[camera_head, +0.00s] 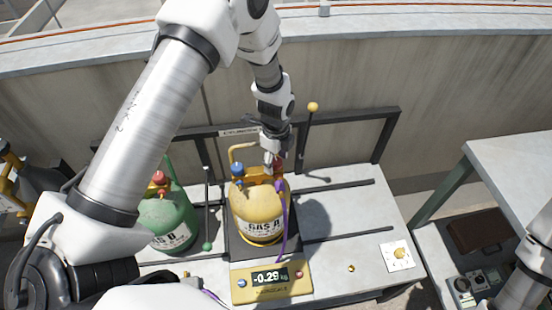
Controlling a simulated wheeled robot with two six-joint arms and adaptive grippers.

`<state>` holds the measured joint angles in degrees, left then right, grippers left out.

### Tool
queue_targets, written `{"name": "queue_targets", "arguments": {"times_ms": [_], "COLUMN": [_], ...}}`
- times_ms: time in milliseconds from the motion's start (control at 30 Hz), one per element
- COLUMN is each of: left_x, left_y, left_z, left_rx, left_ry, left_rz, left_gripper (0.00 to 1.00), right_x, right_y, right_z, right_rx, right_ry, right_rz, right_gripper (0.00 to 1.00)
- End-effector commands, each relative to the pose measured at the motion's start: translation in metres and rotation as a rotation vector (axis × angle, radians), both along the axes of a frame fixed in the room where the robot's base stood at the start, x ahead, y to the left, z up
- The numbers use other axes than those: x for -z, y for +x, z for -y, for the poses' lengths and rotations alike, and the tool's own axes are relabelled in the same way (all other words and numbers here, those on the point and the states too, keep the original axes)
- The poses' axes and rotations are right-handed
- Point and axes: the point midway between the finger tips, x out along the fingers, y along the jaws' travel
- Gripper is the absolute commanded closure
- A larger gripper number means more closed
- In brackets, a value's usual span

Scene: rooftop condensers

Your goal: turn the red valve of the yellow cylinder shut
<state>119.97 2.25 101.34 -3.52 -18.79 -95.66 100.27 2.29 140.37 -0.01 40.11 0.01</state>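The yellow cylinder (257,208) stands upright on the scale at the middle of the bench. Its red valve (280,166) is at the top right and partly hidden by my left gripper. A blue valve (237,170) sits at its top left. My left gripper (272,160) points down right at the red valve. Its fingers are small and overlap the valve, so I cannot tell whether they are closed on it. A purple hose (283,200) hangs down the cylinder's right side. Only part of my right arm shows at the right edge; its gripper is out of view.
A green cylinder (166,218) with a red valve (159,178) stands to the left. The scale display (270,276) reads -0.29 kg. A yellow-knobbed rod (313,107) rises behind on the right. The bench's right part is mostly clear. A concrete wall (450,90) runs behind.

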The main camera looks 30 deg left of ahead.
Motion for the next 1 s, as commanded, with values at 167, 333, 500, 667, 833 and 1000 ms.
{"name": "queue_targets", "arguments": {"times_ms": [167,333,500,667,833,1000], "left_x": [-0.004,-0.032,-0.076,-0.108,-0.120,-0.120], "left_y": [0.001,0.002,0.002,0.002,0.001,0.001], "left_z": [0.000,0.000,0.000,0.000,0.000,0.000], "left_rx": [-0.001,-0.001,0.000,0.000,0.000,0.000], "left_ry": [0.000,-0.001,-0.001,0.000,0.000,0.000], "left_rz": [0.003,0.006,0.005,0.003,0.000,-0.001], "left_gripper": [0.39,0.39,0.39,0.39,0.39,0.39], "right_x": [0.000,0.000,0.000,0.000,0.000,0.000], "right_y": [0.000,0.000,0.000,0.000,0.000,0.000], "right_z": [0.000,0.000,0.000,0.000,0.000,0.000], "right_rx": [0.000,0.000,0.000,0.000,0.000,0.000], "right_ry": [0.000,0.000,0.000,0.000,0.000,0.000], "right_rz": [0.000,0.000,0.000,0.000,0.000,0.000], "right_gripper": [1.00,1.00,1.00,1.00,1.00,1.00]}}
